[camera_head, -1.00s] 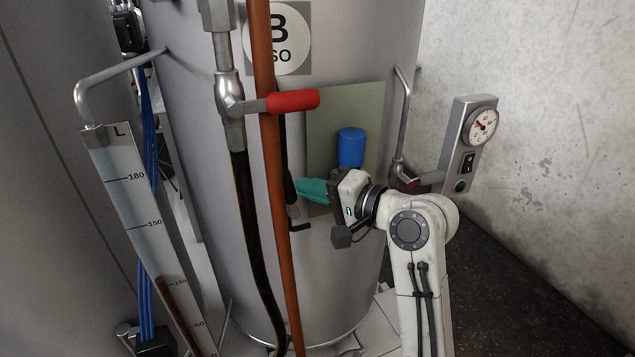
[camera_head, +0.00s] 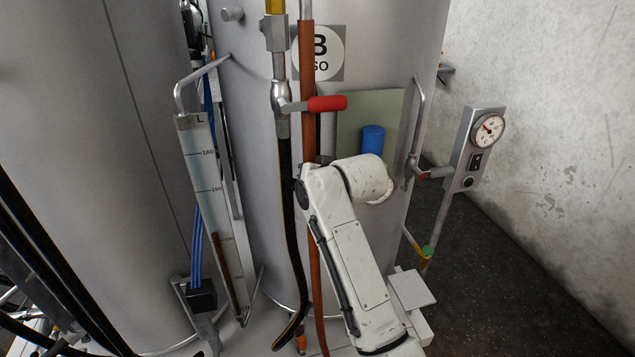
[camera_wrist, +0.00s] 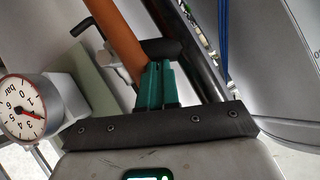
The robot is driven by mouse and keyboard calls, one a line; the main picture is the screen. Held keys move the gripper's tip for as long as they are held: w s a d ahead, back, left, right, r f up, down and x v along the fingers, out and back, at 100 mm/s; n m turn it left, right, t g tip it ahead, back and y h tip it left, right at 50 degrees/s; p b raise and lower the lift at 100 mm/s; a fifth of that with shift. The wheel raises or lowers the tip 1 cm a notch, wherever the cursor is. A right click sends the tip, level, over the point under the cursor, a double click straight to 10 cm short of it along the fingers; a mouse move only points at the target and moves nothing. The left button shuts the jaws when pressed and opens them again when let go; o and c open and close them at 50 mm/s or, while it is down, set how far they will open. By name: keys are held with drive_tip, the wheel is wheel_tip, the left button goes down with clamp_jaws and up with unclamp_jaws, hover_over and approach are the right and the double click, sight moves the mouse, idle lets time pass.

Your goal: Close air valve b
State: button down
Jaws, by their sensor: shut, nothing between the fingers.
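Drum B (camera_head: 240,60) stands in the middle of the head view. A red-handled lever (camera_head: 327,103) juts right from the fitting on its dark hose. In the wrist view, a black-ended handle (camera_wrist: 160,47) crosses behind an orange pipe (camera_wrist: 118,35). Which of these is air valve b, I cannot tell. My gripper (camera_wrist: 158,68) has green fingers, shut and empty, in the wrist view. Their tips appear close to the pipe and the black handle; contact is unclear. In the head view my arm hides the gripper.
A blue cylinder (camera_head: 372,139) is behind my arm. A level scale (camera_head: 213,205) stands left. Dark floor (camera_head: 500,260) is open at right.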

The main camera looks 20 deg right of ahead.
sight(297, 190)
drive_tip(key=shift+a+f+n+h, duration=0.9)
drive_tip(key=shift+f+h, duration=0.2)
drive_tip(key=shift+f, duration=0.1)
drive_tip(key=shift+a, duration=0.1)
